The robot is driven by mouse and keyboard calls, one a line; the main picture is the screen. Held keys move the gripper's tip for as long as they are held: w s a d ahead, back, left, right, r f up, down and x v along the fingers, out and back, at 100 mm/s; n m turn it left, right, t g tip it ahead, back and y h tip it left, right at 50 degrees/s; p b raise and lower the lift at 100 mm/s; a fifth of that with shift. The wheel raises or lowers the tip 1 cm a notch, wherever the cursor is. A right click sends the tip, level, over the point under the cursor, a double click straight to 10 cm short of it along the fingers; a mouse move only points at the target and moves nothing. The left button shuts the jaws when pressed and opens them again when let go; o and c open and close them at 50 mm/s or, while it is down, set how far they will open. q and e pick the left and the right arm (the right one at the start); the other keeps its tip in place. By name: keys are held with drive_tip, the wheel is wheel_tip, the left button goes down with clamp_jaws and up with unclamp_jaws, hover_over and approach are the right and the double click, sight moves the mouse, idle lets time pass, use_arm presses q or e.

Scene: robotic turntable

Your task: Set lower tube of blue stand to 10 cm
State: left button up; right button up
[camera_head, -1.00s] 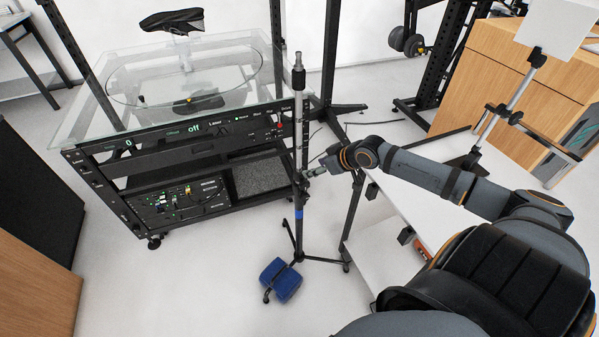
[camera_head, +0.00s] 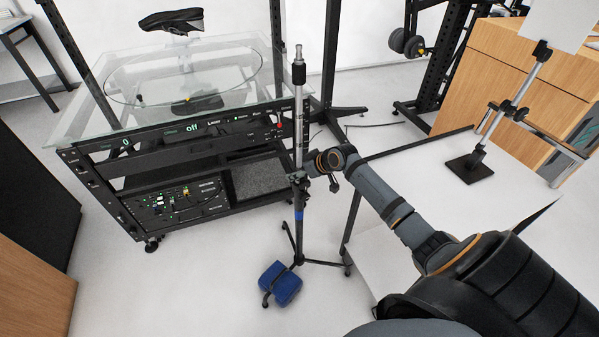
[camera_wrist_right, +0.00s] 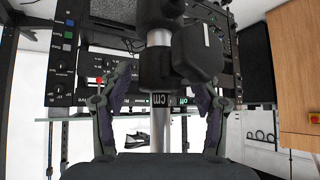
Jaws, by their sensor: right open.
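The blue stand (camera_head: 299,228) is a thin upright pole on black legs, with a blue band and a blue weight (camera_head: 281,284) at its foot. A grey upper tube (camera_head: 299,100) rises from it. My right gripper (camera_head: 308,177) is at the dark collar about halfway up the pole. In the right wrist view my right gripper (camera_wrist_right: 162,88) is open, one finger on each side of the pole in the picture. My left gripper is out of view.
A black rack with a glass top (camera_head: 75,120) and control panels stands left of the pole. A white table (camera_head: 430,165) with a second stand (camera_head: 500,120) is at the right. Bare floor (camera_head: 190,290) lies in front of the rack.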

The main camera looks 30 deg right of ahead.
clamp_jaws()
wheel_tip(320, 180, up, 11)
drive_tip(key=p, duration=1)
drive_tip(key=shift+w+f, duration=0.1)
drive_tip(key=shift+f, duration=0.15)
unclamp_jaws()
drive_tip(key=shift+f, duration=0.2)
